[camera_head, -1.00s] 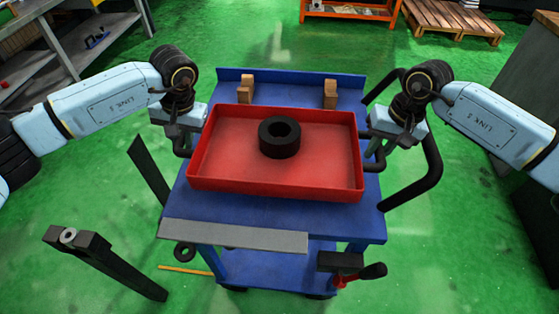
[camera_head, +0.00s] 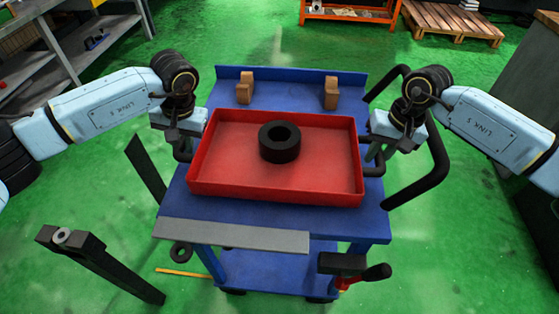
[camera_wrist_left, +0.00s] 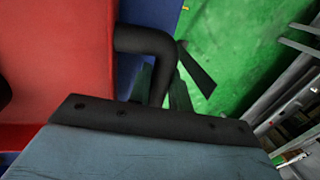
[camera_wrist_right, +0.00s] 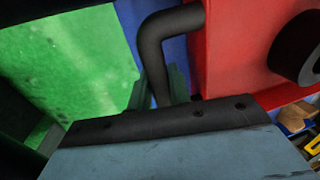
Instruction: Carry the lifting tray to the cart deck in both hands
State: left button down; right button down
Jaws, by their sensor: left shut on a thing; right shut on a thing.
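The red lifting tray (camera_head: 225,172) is level over the blue cart deck (camera_head: 300,92); I cannot tell whether it touches the deck or hangs slightly above it. A black ring (camera_head: 279,142) sits in the tray, a little right of its middle. My left gripper (camera_head: 184,152) is shut on the tray's left black handle (camera_wrist_left: 150,45), which shows in the left wrist view. My right gripper (camera_head: 374,158) is shut on the tray's right black handle (camera_wrist_right: 160,40), seen in the right wrist view. The fingertips are partly hidden behind the gripper bodies.
Two tan wooden blocks (camera_head: 244,88) (camera_head: 331,92) stand on the deck behind the tray. A grey strip (camera_head: 230,235) lies along the front edge. The cart's black push handle (camera_head: 437,170) rises at the right.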

pick_arm(q)
jog(key=shift+w+f+b, duration=0.1)
jog(key=shift+f+b, duration=0.65)
pick_arm(e)
jog(key=shift+w+f, duration=0.1)
jog(key=shift+f, duration=0.6)
pick_arm(q)
jog(key=c, duration=1.7)
grip_release()
jog(key=shift+f, duration=0.25)
jog(key=shift+c, duration=0.2)
pick_arm(e)
jog(key=c, duration=1.7)
grip_release()
jog(key=shift+f, duration=0.3)
jog(key=shift+c, duration=0.2)
pick_arm(q)
jog(key=o, duration=0.4)
jog(key=shift+r, duration=0.15)
pick_arm(e)
jog(key=o, duration=0.4)
jog(key=shift+r, duration=0.15)
pick_arm(q)
jog(key=shift+o, duration=0.2)
pick_arm(e)
jog(key=shift+o, duration=0.2)
